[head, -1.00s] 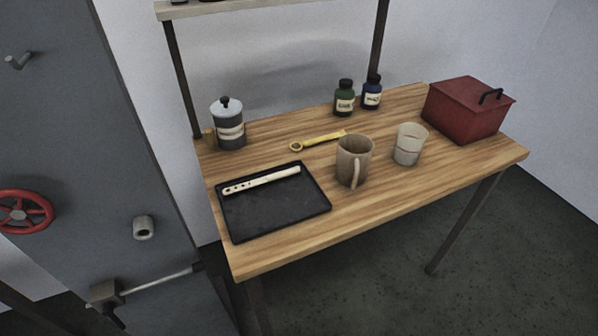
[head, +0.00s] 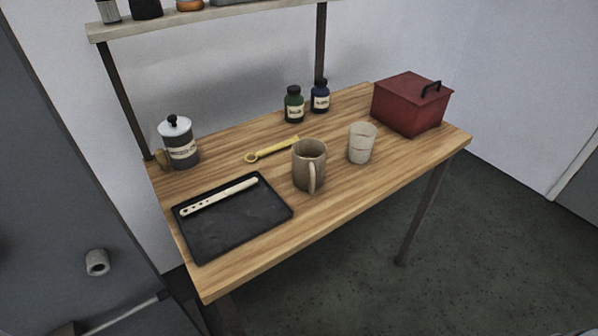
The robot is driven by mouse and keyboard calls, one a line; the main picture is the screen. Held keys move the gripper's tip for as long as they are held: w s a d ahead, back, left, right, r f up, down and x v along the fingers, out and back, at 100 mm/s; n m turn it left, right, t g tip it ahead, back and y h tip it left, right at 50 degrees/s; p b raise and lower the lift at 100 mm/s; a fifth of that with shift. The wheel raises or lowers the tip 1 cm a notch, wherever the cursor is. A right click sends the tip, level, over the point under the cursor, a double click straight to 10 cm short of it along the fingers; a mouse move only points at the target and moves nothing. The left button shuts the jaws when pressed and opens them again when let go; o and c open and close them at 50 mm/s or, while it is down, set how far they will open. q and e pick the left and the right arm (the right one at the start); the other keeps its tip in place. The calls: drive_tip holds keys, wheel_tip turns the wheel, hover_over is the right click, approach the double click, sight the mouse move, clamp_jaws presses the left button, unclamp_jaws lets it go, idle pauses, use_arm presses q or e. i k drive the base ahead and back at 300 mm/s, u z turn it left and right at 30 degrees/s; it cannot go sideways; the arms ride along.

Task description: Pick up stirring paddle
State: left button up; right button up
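The stirring paddle (head: 219,197) looks like a flat cream stick with several dark holes near its left end. It lies flat on the black tray (head: 237,235), along the tray's back edge, slightly slanted. The tray sits at the left front of the wooden table (head: 345,190). Neither of my grippers shows in the head view.
A lidded canister (head: 179,143), two bottles (head: 294,104) and a red box (head: 411,104) stand farther back. A grey cabinet (head: 60,190) is left.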

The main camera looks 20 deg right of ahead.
sight(228, 192)
drive_tip(key=u, duration=0.9)
drive_tip(key=k, duration=1)
drive_tip(key=z, duration=1.55)
